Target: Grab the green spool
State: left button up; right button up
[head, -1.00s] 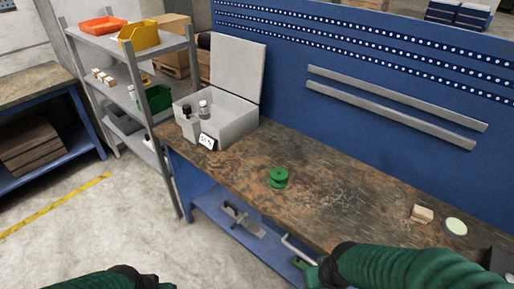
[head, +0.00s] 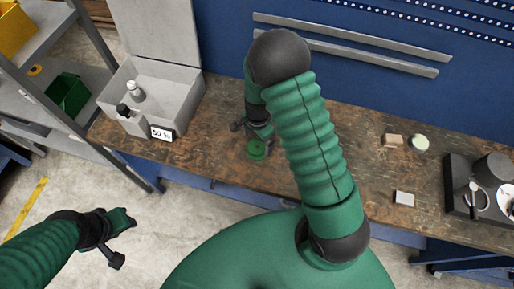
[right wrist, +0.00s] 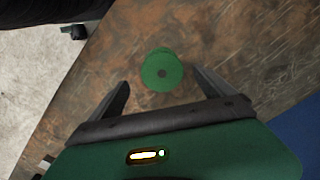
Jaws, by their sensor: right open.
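The green spool (head: 257,150) stands on the worn brown workbench (head: 215,165), near its front edge. In the right wrist view the spool (right wrist: 161,71) is seen from above with a dark centre hole. My right gripper (head: 252,131) is open over the bench, close to the spool. In the right wrist view its two dark fingers (right wrist: 162,84) are spread to either side of the spool, with gaps on both sides. Whether the fingers are down at the spool's height is unclear. My left gripper (head: 122,241) is open and empty above the floor at the left.
A grey open box (head: 185,100) with small bottles stands left of the spool, with a labelled card (head: 162,133) at its front. Small blocks (head: 393,140), a pale round disc (head: 419,142) and a dark tray (head: 458,200) lie to the right. A blue panel (head: 480,90) rises behind.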

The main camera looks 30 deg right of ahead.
aim_at(257, 147)
jog(key=shift+d+f, duration=0.1)
jog(key=shift+f, duration=0.35)
jog(key=f, duration=0.1)
jog(key=f+p, duration=0.1)
jog(key=f, duration=0.3)
jog(key=shift+w+f+p, duration=0.2)
jog(key=shift+w+p, duration=0.1)
jog(key=shift+w, duration=0.05)
jog(key=shift+s, duration=0.2)
jog(key=shift+c, duration=0.5)
jog(key=shift+r, duration=0.1)
jog(key=shift+c, duration=1.4)
jog(key=c, duration=1.1)
jog(key=shift+w, duration=0.1)
